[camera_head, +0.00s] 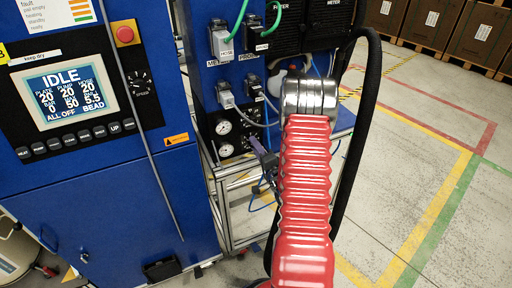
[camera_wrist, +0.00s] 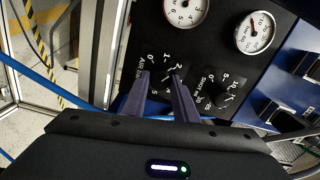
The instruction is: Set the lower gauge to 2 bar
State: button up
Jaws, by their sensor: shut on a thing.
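The lower gauge (camera_head: 226,149) is a small round white dial on the dark panel of the blue cabinet. In the wrist view the gauge with small numbers (camera_wrist: 184,9) is cut by the top edge; its reading is not clear. Below it is a printed scale (camera_wrist: 166,60) running up from 0 around a knob position. My gripper (camera_wrist: 162,90) has its two dark fingers on either side of that spot, shut on the knob, which is mostly hidden. My gripper (camera_head: 265,158) also shows right of the lower gauge in the head view.
The upper gauge (camera_head: 223,127) is just above; its black knob (camera_wrist: 223,92) stands close to my right finger. Plugs and cables (camera_head: 228,97) hang above the panel. A metal frame (camera_head: 235,205) and blue hoses lie below.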

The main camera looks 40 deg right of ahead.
jog(key=shift+s+d+f+m, duration=0.1)
jog(key=shift+d+m, duration=0.15)
jog(key=shift+m, duration=0.65)
jog(key=o, duration=0.8)
jog(key=shift+o, duration=1.1)
jog(key=shift+a, duration=0.1)
jog(key=v, duration=1.3)
jog(key=shift+s+a, duration=0.2)
jog(key=shift+s, duration=0.1)
